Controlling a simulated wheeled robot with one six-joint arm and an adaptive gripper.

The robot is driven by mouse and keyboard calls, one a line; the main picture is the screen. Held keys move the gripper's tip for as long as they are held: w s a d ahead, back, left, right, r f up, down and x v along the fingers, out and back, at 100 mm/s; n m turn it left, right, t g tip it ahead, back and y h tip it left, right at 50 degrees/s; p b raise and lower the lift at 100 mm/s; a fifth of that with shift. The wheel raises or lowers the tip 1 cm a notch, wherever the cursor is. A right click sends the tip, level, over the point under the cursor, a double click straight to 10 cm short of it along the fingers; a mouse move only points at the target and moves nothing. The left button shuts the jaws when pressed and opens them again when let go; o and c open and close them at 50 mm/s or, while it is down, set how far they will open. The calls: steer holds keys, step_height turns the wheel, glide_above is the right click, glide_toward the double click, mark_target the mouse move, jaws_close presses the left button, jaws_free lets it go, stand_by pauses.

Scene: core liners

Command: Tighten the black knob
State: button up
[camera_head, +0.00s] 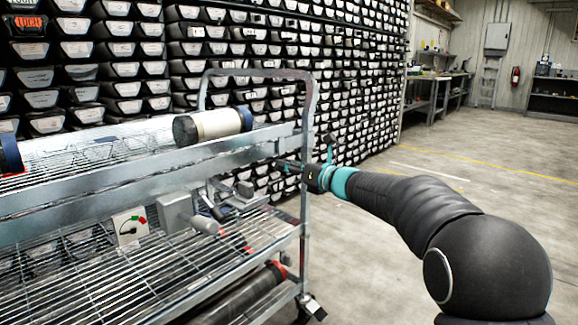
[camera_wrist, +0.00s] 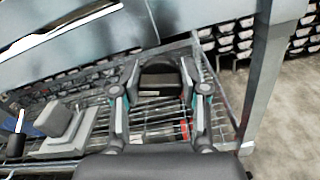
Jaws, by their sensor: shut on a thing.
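The black knob (camera_wrist: 159,72) shows in the wrist view as a dark rounded piece between the two fingers. My gripper (camera_wrist: 159,88) is shut on it, one finger at each side. In the head view my gripper (camera_head: 288,166) reaches in from the right to the upright at the cart's right end, just below the upper shelf's rail. I cannot make out the knob clearly there, and the far side of my fingers is hidden.
The metal cart (camera_head: 150,165) has thick rails and a wire lower shelf. A capped cylinder (camera_head: 218,124) lies on top. Racks of core trays (camera_head: 365,90) rise behind. The floor (camera_head: 480,185) at right is clear.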

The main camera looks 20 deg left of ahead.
steer(key=m+p, duration=0.1)
steer(key=m, duration=0.2)
steer(key=shift+w+m, duration=0.1)
steer(key=shift+m, duration=0.3)
steer(key=m+p, duration=0.2)
steer(key=m, duration=0.2)
steer(key=shift+d+m, duration=0.1)
steer(key=shift+m, duration=0.2)
steer(key=m+p, duration=0.1)
steer(key=m, duration=0.1)
steer(key=m+p, duration=0.2)
steer(key=shift+w+f+m, duration=0.15)
steer(key=shift+m, duration=0.25)
steer(key=shift+f+m+p, duration=0.1)
steer(key=shift+m+p, duration=0.3)
steer(key=shift+m, duration=0.5)
steer(key=o, duration=1.1)
steer(key=shift+o, duration=0.2)
steer(key=v, duration=1.2)
